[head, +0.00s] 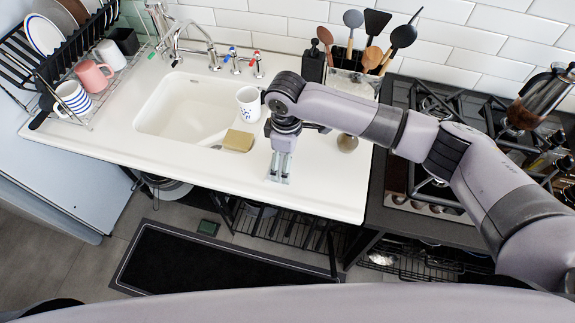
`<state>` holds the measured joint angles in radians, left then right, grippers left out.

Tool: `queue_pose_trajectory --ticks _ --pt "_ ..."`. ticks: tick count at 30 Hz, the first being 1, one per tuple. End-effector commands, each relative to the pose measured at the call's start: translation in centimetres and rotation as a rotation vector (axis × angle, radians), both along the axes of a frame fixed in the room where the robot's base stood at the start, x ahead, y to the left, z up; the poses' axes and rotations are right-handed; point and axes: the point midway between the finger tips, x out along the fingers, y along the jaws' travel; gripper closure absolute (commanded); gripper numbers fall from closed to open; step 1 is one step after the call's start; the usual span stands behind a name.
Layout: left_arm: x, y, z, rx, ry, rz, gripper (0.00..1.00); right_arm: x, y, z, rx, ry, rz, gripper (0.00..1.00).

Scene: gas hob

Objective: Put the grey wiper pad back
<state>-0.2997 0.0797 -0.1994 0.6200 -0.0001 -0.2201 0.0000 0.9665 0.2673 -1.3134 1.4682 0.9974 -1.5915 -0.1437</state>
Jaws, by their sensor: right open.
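My right gripper (280,170) points down over the white counter to the right of the sink basin, its fingers open and close to the surface. A tan, block-shaped pad (238,141) lies on the sink's right edge, to the left of the gripper and apart from it. I cannot make out a clearly grey wiper pad; the right wrist and fingers hide part of the counter below them. My left gripper is not in view.
A white patterned cup (249,103) stands close behind the tan pad. A dish rack (85,75) stands at the left, a utensil holder (354,72) behind my arm, and the gas hob (432,100) at the right. A small round object (347,143) sits on the counter.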

Motion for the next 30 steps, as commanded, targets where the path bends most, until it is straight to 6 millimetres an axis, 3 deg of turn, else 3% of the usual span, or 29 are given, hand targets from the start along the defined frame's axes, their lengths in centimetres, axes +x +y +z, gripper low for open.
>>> queue_pose_trajectory --ticks 6,12,18,30 --pt "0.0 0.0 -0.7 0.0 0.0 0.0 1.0 0.1 0.0 4.9 0.0 -0.005 0.0 0.1" --pt "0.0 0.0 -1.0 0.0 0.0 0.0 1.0 0.1 0.1 7.9 0.0 -0.002 0.0 0.1" --pt "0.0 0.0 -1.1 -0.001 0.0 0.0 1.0 0.1 0.0 8.9 -0.002 -0.002 0.0 0.1" --pt "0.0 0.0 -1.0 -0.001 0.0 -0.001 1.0 0.0 0.0 8.9 -0.001 -0.001 0.0 0.1"
